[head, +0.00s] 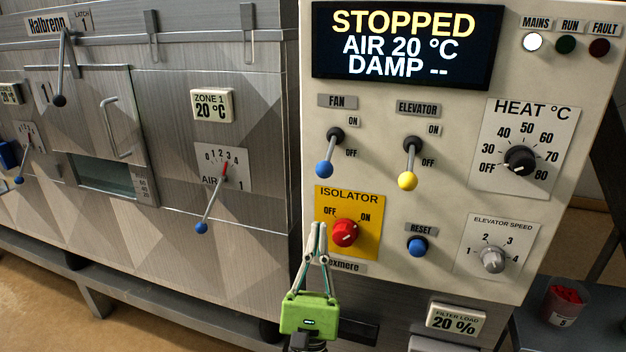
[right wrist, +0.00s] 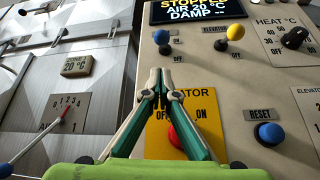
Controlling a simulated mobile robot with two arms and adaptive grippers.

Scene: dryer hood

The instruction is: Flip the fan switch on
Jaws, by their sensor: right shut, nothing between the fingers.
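The fan switch (head: 325,167) is a lever with a blue ball end under the FAN label. Its lever hangs down towards the OFF mark. The blue ball also shows in the right wrist view (right wrist: 161,37). My right gripper (head: 318,227) is shut and empty, with its fingertips in front of the yellow isolator plate (head: 366,201), below the fan switch and apart from it. In the right wrist view my fingertips (right wrist: 161,74) point up towards the blue ball. My left gripper is not in view.
The elevator lever (head: 407,180) with a yellow ball is right of the fan switch. The red isolator knob (head: 345,233) is close beside my right gripper. A blue reset button (head: 417,246) is lower right. The display (head: 408,46) reads STOPPED. The white MAINS lamp (head: 532,42) is lit.

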